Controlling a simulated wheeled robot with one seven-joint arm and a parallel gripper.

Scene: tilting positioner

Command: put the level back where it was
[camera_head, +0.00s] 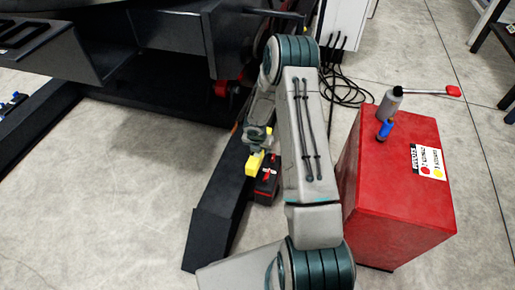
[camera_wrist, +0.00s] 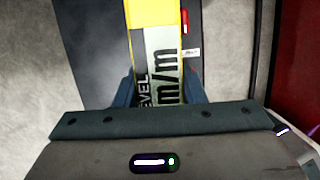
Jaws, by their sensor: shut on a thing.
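The level is a yellow bar with a silver label reading "LEVEL m/m". It (camera_wrist: 157,15) runs up the middle of the wrist view, between the two fingers of my gripper (camera_wrist: 162,92), which is shut on it. In the head view the yellow level (camera_head: 254,164) shows below my gripper (camera_head: 258,145), over or beside the black beam (camera_head: 215,215). I cannot tell whether it touches the beam. Part of the level is hidden by my gripper.
A small black and red case (camera_head: 267,182) stands right of the beam. The dark positioner (camera_head: 150,75) fills the back left.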

